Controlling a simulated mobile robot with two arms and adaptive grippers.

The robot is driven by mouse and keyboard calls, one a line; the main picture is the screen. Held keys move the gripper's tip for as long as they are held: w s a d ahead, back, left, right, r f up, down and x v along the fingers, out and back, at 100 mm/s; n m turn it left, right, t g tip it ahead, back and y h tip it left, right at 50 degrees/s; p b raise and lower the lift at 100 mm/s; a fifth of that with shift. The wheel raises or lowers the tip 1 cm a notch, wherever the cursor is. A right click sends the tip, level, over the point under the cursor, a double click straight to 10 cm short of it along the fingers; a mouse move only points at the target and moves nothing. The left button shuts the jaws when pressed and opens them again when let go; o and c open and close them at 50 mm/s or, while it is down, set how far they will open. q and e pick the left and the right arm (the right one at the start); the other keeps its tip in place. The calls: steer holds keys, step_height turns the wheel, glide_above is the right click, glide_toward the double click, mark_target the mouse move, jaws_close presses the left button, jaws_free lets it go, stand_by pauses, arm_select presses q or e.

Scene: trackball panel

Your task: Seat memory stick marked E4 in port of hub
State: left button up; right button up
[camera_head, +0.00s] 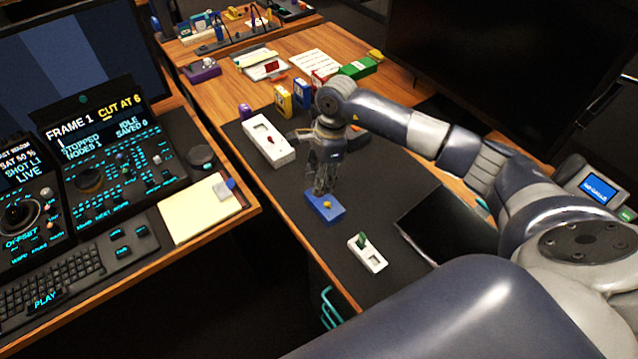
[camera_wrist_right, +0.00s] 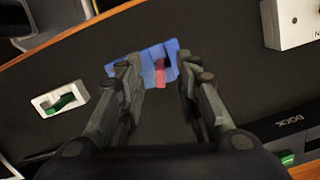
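My right gripper (camera_head: 322,178) points down just above a blue block (camera_head: 318,210) on the dark mat. In the right wrist view its fingers (camera_wrist_right: 157,85) are apart, with the blue block (camera_wrist_right: 127,68) beyond them. A small red piece (camera_wrist_right: 160,74) shows at the block, between the fingers; I see no finger touching it. A small white two-slot piece (camera_head: 372,262), possibly the hub, lies nearer the front with a green stick (camera_head: 362,240) upright in one slot. It also shows in the right wrist view (camera_wrist_right: 42,103). No E4 mark is readable. My left gripper is not in view.
A long white box (camera_head: 262,133) with a red part lies behind the gripper. Yellow (camera_head: 283,100), blue (camera_head: 302,93) and green (camera_head: 358,68) boxes stand further back. A dark panel (camera_head: 450,225) lies right of the white piece. The dark mat (camera_head: 300,240) is bare around the block.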

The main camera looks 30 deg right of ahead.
steer(key=shift+f, duration=0.6)
jaws_close()
